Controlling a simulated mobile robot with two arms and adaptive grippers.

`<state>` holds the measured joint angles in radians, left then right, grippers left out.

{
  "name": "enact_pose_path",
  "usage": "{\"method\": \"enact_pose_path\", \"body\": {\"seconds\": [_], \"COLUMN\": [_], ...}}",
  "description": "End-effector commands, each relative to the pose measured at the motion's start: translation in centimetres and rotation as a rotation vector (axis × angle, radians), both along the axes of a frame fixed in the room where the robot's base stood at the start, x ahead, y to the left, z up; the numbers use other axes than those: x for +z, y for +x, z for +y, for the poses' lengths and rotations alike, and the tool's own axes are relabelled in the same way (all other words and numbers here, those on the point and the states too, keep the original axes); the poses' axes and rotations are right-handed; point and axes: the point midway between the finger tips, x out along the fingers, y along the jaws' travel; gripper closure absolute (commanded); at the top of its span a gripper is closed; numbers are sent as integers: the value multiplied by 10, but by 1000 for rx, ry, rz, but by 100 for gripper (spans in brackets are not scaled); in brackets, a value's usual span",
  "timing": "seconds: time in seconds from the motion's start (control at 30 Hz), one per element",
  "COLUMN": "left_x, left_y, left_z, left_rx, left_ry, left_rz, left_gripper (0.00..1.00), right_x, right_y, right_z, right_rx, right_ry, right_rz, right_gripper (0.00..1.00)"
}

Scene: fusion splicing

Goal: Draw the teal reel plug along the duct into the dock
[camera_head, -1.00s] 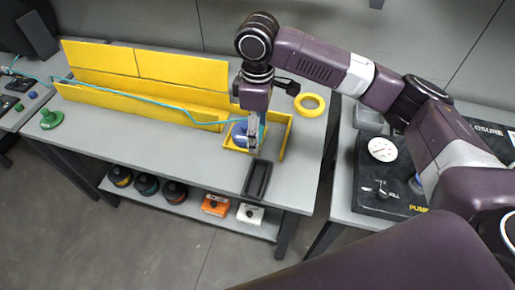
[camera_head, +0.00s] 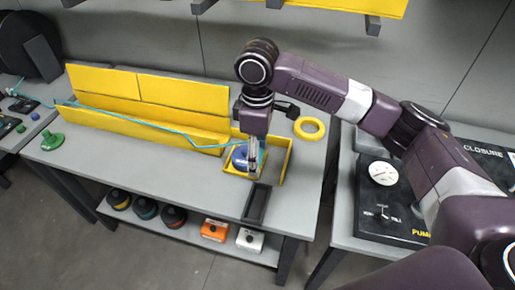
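The teal cable (camera_head: 140,120) runs from the left bench along the yellow duct (camera_head: 180,134) to my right gripper (camera_head: 253,166). My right gripper points down at the small yellow dock (camera_head: 231,168) at the duct's right end. Its fingers hide the cable's end, so the plug is not clearly seen, and I cannot tell whether they are shut on it. A blue round piece (camera_head: 239,157) sits in the dock, just left of the fingers. My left gripper is out of view.
A yellow ring (camera_head: 309,128) lies right of the dock. A black tray (camera_head: 257,203) lies in front of it, and a green knobbed piece (camera_head: 51,140) at the bench's left end. The pump unit (camera_head: 392,200) stands on the right bench. The bench front is mostly clear.

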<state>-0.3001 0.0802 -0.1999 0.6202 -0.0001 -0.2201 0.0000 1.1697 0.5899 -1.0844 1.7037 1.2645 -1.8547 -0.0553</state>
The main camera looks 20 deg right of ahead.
Motion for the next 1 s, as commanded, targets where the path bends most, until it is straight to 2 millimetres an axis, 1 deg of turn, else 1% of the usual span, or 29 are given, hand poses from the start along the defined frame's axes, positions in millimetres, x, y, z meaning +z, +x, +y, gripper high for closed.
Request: {"method": "enact_pose_path", "body": {"seconds": [0.03, 0.3, 0.43, 0.57, 0.83, 0.93, 1.0], "left_x": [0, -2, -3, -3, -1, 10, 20], "left_y": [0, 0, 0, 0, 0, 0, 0], "left_z": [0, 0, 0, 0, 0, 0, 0], "left_rx": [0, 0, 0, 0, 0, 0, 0], "left_ry": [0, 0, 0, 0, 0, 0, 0], "left_rz": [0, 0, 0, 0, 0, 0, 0], "left_gripper": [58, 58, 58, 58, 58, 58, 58], "right_x": [-9, -49, -64, -70, -69, -65, -64], "right_y": [0, -1, 0, 0, 0, -5, -9], "right_z": [0, 0, 0, 0, -1, -8, -15], "right_rx": [-1, 0, 0, 1, 9, 70, 148], "right_ry": [0, 1, 1, 1, 0, -2, -2], "right_rz": [1, 2, 1, -2, -1, 1, 1], "right_gripper": [62, 62, 62, 62, 62, 62, 62]}}
